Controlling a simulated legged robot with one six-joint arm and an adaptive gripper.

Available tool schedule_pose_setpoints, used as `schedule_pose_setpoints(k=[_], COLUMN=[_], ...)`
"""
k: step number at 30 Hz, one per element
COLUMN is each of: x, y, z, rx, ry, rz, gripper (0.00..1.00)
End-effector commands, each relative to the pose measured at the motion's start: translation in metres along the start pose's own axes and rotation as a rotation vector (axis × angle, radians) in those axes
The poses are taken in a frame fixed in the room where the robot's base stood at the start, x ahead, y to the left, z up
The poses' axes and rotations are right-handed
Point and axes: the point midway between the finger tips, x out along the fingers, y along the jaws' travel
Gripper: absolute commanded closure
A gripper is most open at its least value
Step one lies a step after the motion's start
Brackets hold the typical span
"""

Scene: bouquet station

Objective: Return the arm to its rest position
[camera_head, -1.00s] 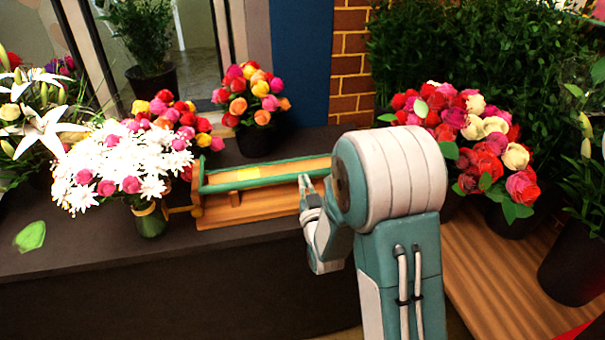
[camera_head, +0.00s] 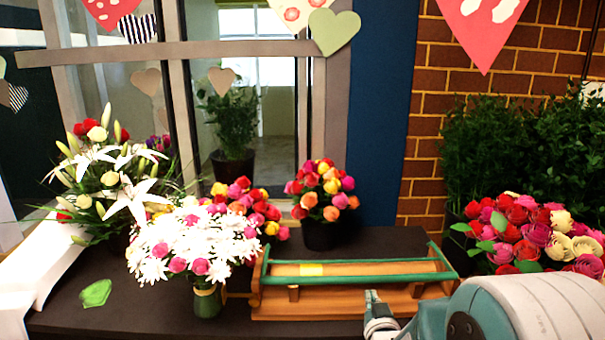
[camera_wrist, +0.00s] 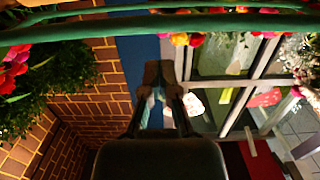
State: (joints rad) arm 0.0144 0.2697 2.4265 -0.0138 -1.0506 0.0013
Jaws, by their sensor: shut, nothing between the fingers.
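My gripper (camera_head: 374,298) shows at the bottom of the head view, in front of the right half of the wooden rack (camera_head: 345,305) with green rails. My white and teal arm is cut off at the lower right. In the wrist view my gripper (camera_wrist: 160,78) points up the picture with its fingers shut and nothing held. A long green rail (camera_wrist: 230,22) crosses the top of that view, beyond the fingertips. Whether the fingers touch the rack cannot be told from the head view.
A bouquet of white daisies and pink roses (camera_head: 190,245) stands left of the rack, with lilies (camera_head: 125,190) behind it. A pot of roses (camera_head: 320,235) stands behind the rack. More roses (camera_head: 530,235) are at right. A green leaf (camera_head: 96,293) lies on the dark counter (camera_head: 150,315).

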Motion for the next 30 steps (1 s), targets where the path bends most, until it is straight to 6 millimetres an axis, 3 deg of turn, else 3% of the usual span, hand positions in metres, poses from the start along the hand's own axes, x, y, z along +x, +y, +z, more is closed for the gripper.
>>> schedule_pose_setpoints(k=[1, 8, 14, 30], x=[-0.005, -0.038, -0.085, -0.261], y=[0.000, -0.001, -0.002, -0.004], z=[-0.010, -0.032, -0.046, -0.059], rx=[0.000, -0.001, 0.000, 0.002], ry=[-0.034, -0.252, -0.442, -0.932], rz=[0.000, 0.001, 0.001, -0.004], gripper=[1.00, 1.00, 1.00, 1.00])
